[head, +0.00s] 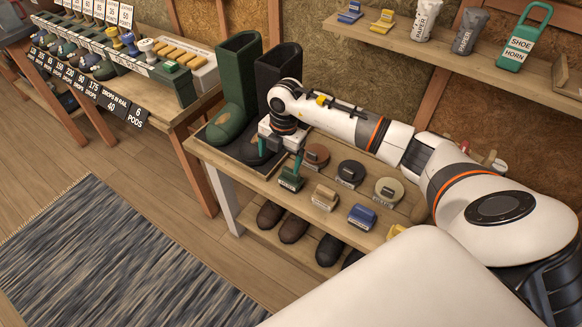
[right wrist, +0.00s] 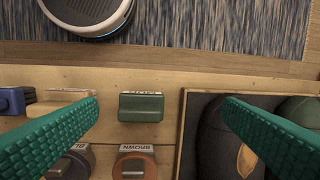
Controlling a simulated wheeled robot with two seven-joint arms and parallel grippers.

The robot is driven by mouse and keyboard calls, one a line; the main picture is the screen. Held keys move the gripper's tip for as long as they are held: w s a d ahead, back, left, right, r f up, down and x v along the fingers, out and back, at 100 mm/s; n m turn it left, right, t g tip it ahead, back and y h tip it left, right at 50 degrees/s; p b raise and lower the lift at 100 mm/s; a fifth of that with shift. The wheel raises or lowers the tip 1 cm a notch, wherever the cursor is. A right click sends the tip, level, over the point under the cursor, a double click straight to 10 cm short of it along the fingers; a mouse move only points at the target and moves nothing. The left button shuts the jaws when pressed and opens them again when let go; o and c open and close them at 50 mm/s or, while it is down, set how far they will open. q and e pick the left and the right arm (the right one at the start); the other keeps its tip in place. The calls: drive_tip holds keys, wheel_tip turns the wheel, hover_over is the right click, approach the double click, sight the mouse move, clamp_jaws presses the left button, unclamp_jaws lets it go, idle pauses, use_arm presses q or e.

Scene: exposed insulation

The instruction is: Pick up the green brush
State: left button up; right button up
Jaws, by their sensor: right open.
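The green brush (head: 291,179) is a small block with a pale label, on the front left of the wooden bench top (head: 231,166). In the right wrist view the green brush (right wrist: 141,108) lies on the wood between the two teal fingers, nearer the left one. My right gripper (head: 283,155) is above the bench near the brush, pointing down. Its fingers are spread wide and empty in the right wrist view (right wrist: 160,106). The height of the fingertips over the brush is hard to tell. My left gripper is not in view.
Green boots (head: 237,90) and black boots stand on a tray (right wrist: 184,150) beside the brush. A tan brush (head: 325,197), a blue brush (head: 362,216) and round tins (head: 350,173) sit nearby. Shoes (head: 293,228) lie on the lower shelf. A rug (head: 110,255) covers the floor.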

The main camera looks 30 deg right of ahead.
sight(291, 178)
drive_tip(key=shift+d+r+m+h, duration=0.15)
drive_tip(key=shift+d+m+h, duration=0.25)
drive_tip(key=shift+d, duration=0.75)
drive_tip(key=shift+s+d+f+b, duration=0.15)
drive_tip(key=shift+d+f+b, duration=0.1)
drive_tip(key=shift+d+b, duration=0.1)
wheel_tip(291, 178, down, 6)
drive_tip(key=b, duration=0.5)
drive_tip(key=shift+a+f, duration=0.1)
drive_tip(key=f+b, duration=0.4)
drive_tip(key=f, duration=0.1)
drive_tip(key=shift+s+d+f, duration=0.15)
drive_tip(key=shift+d, duration=0.05)
drive_tip(key=c, duration=1.1)
drive_tip(key=shift+r, duration=0.2)
